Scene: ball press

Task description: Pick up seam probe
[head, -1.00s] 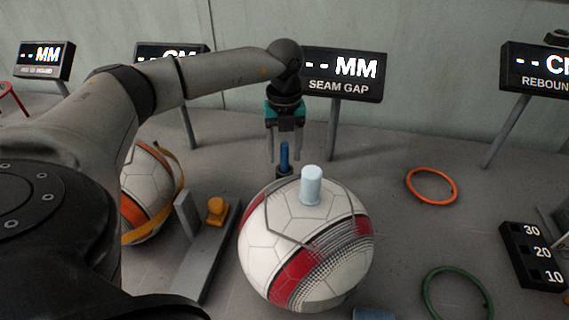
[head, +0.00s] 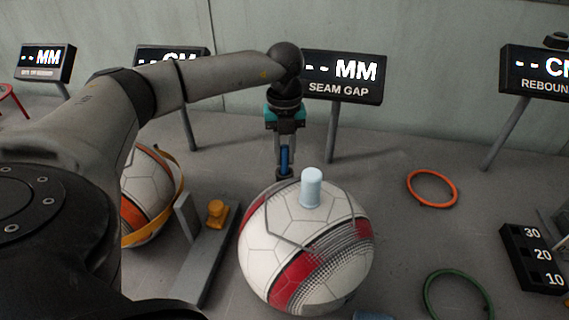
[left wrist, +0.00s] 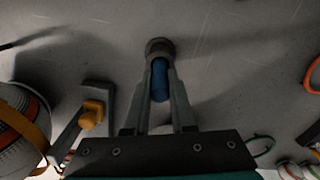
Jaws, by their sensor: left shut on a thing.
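The seam probe (head: 285,160) is a slim blue upright rod behind the ball in the head view. In the left wrist view the blue probe (left wrist: 159,80) lies between my fingers, with its dark round holder (left wrist: 160,46) at its far end. My left gripper (head: 284,168) points down and is shut on the probe. It also shows in the left wrist view (left wrist: 161,88). The probe's lower end is hidden behind the ball in the head view, so I cannot tell whether it touches its holder. My right gripper is not in view.
A white and red ball (head: 290,245) with a pale cylinder (head: 312,187) on top stands just in front. A grey gauge with an orange knob (head: 217,211) and a strapped ball (head: 147,195) are at left. Display signs (head: 343,77) stand behind. An orange ring (head: 432,188) lies at right.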

